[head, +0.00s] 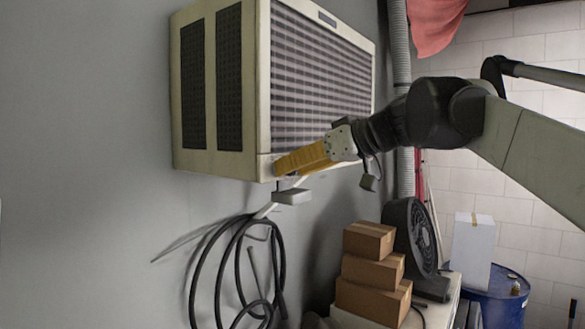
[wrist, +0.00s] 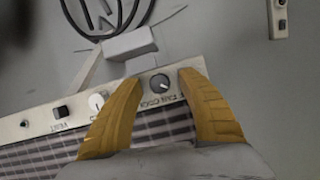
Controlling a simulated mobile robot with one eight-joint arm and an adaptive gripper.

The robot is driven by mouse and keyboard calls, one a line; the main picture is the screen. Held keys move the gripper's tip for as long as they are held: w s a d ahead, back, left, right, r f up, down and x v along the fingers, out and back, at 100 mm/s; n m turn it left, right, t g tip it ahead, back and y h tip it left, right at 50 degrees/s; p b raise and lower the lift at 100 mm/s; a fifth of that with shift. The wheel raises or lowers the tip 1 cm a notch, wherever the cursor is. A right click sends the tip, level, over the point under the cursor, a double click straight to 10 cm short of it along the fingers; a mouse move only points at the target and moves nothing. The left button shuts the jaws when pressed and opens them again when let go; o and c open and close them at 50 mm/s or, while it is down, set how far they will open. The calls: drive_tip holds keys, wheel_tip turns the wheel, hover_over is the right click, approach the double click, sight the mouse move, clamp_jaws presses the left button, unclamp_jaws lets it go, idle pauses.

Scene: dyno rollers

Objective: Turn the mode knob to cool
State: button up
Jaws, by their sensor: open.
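A beige air conditioner (head: 222,90) hangs on the grey wall, and its lower control strip (wrist: 40,122) shows in the wrist view. A dark round knob (wrist: 160,83) with a light pointer mark sits on the strip, with small lettering beside it that I cannot read surely. A white knob (wrist: 97,102) is to its left. My gripper (wrist: 161,77) is open, its yellow fingers on either side of the dark knob in the picture. I cannot tell whether they touch it. In the head view my gripper (head: 281,166) is at the unit's lower front corner and hides the knobs.
A black switch (wrist: 62,112) is farther left on the strip. A pale block (head: 292,196) is just below the unit. Black cable loops (head: 240,270) hang on the wall. Stacked boxes (head: 373,272), a fan (head: 412,240) and a blue barrel (head: 500,298) stand lower right.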

clamp_jaws()
drive_tip(key=m+p, duration=0.1)
drive_tip(key=m+g+y+p, duration=0.1)
drive_tip(key=m, duration=0.1)
drive_tip(key=shift+w+d+r+g+y, duration=0.1)
drive_tip(key=shift+g+y, duration=0.2)
drive_tip(key=m+g+y, duration=0.1)
drive_tip(key=m+y, duration=0.1)
drive_tip(key=m, duration=0.2)
drive_tip(key=m+y, duration=0.1)
drive_tip(key=m, duration=0.1)
drive_tip(key=m+g+y, duration=0.1)
drive_tip(key=shift+f+m, duration=0.2)
drive_tip(key=shift+m, duration=0.2)
drive_tip(key=m+b, duration=0.1)
drive_tip(key=m, duration=0.1)
drive_tip(key=m+y, duration=0.1)
drive_tip(key=m, duration=0.1)
drive_tip(key=shift+t+y+b, duration=0.3)
drive_tip(key=shift+b, duration=0.05)
drive_tip(key=shift+m, duration=0.5)
